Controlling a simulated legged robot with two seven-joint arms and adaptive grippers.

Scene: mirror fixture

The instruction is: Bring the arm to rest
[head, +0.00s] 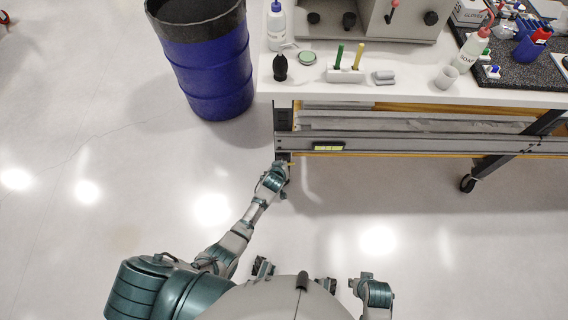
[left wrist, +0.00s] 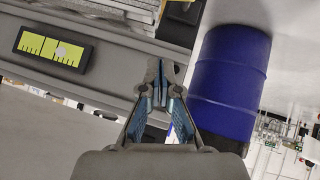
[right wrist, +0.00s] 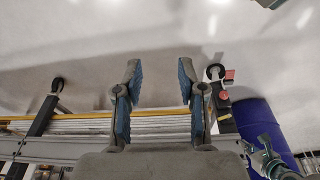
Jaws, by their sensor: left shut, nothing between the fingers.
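My left arm reaches forward from the lower left in the head view. Its gripper (head: 284,168) is near the left end of the workbench's front, below the table top. In the left wrist view the left gripper (left wrist: 160,85) has its blue-padded fingers together with nothing between them. In the right wrist view my right gripper (right wrist: 157,78) has its two fingers wide apart, with only floor and bench frame behind the gap. Part of my right arm shows low in the head view; its fingers cannot be made out there.
The white workbench (head: 310,88) carries bottles, a marker holder (head: 345,74) and a dark mat (head: 520,70). Its grey front rail (head: 420,145) bears a yellow-green level (head: 328,146). A blue barrel (head: 210,75) stands left of the bench.

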